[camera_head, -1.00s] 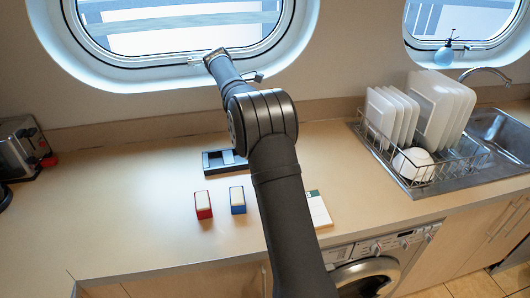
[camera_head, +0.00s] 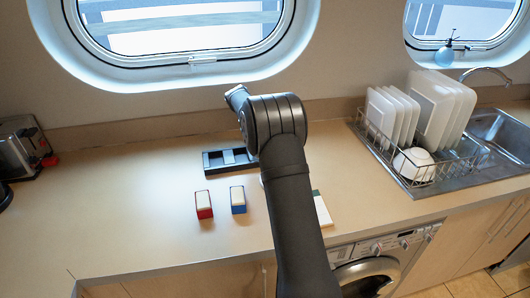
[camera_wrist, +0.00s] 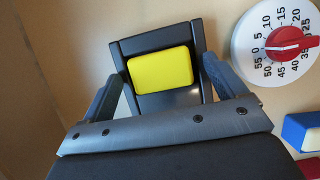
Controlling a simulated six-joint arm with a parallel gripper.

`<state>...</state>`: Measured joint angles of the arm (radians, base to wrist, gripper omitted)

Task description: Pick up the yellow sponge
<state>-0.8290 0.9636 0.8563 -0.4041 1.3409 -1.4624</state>
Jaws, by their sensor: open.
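In the wrist view the yellow sponge (camera_wrist: 160,68) lies in or on a dark tray (camera_wrist: 132,45) with a raised rim. My gripper (camera_wrist: 164,70) is open, with one finger to the left of the sponge and one to its right in the picture. The fingers look apart from the sponge, and I cannot tell the height between them. In the head view my arm hides my gripper, and the sponge does not show there.
A white dial timer with a red knob (camera_wrist: 285,45) is right of the tray. A blue and white block (camera_wrist: 303,130) is at the right edge. In the head view a red block (camera_head: 203,205) and a blue block (camera_head: 238,200) stand before a dark compartment tray (camera_head: 213,163). A dish rack (camera_head: 425,185) stands right.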

